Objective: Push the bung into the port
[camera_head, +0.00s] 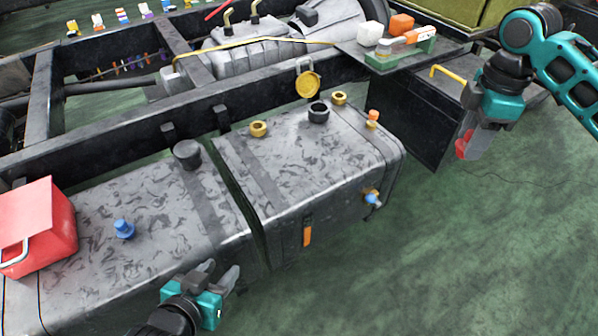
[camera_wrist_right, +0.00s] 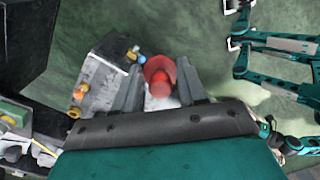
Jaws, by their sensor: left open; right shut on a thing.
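My right gripper (camera_head: 470,148) is shut on a red bung (camera_head: 463,146), held in the air to the right of the grey tank (camera_head: 300,160). In the right wrist view the red bung (camera_wrist_right: 160,80) sits between the two fingers. Open-looking ports on the tank top are two brass rings, one at left (camera_head: 258,128) and one at right (camera_head: 339,98), and a black collar (camera_head: 318,112). I cannot tell which is the task's port. A brass fitting with a blue part (camera_head: 371,198) is on the tank's end. My left gripper (camera_head: 222,280) is open and empty, low near the tank's front edge.
A red box (camera_head: 35,228) and a blue plug (camera_head: 124,229) sit on the left tank. The green floor at lower right is clear.

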